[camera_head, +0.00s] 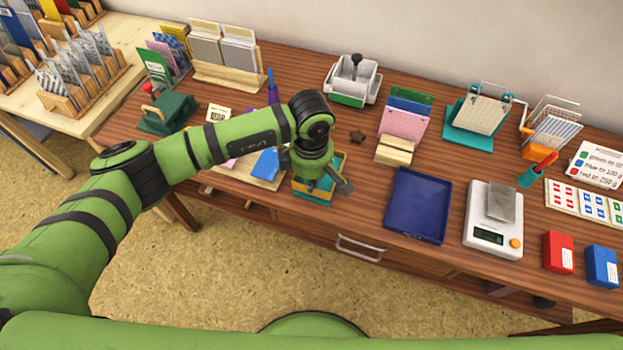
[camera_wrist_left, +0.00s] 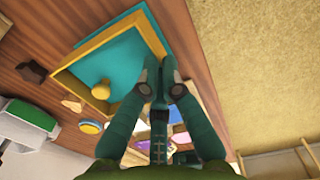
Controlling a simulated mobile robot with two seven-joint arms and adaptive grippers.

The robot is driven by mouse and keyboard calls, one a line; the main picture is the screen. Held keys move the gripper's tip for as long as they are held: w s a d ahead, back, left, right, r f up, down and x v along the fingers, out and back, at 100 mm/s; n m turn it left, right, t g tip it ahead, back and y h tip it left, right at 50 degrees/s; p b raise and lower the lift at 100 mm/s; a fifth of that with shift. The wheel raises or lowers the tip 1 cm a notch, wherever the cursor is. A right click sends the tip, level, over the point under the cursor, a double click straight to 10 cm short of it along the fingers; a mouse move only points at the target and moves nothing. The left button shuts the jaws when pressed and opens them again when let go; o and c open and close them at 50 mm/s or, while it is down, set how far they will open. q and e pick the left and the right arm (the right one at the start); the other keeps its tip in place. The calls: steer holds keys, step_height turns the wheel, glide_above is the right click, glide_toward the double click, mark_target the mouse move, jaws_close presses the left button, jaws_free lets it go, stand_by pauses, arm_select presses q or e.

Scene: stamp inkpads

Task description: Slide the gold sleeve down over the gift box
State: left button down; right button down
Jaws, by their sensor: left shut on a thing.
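The gold sleeve (camera_wrist_left: 133,22) shows in the left wrist view as a square gold rim with teal surfaces beside and inside it. A gold knob (camera_wrist_left: 101,90) stands within the rim; I take the teal part (camera_wrist_left: 126,58) as the gift box, but cannot tell how deep it sits in the sleeve. In the head view the gold and teal pieces (camera_head: 312,193) lie partly hidden beneath my wrist, near the table's front edge. My left gripper (camera_wrist_left: 161,76) is shut at the sleeve's near side, seemingly on its wall; the contact is partly hidden. My right gripper is not in view.
A blue tray (camera_head: 418,205) and a white scale (camera_head: 493,226) stand to the right. A card holder (camera_head: 394,152) and a small brown star-like piece (camera_head: 357,137) are behind. A board with coloured pieces (camera_head: 240,176) lies left. Bare table shows between the sleeve and blue tray.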

arm_select(q)
steer(key=shift+f, duration=0.25)
stand_by(0.5)
steer(key=c, duration=1.4)
jaws_free()
steer(key=shift+o, duration=0.2)
steer(key=shift+r, duration=0.1)
step_height(320, 180, up, 7)
steer(key=p, duration=0.3)
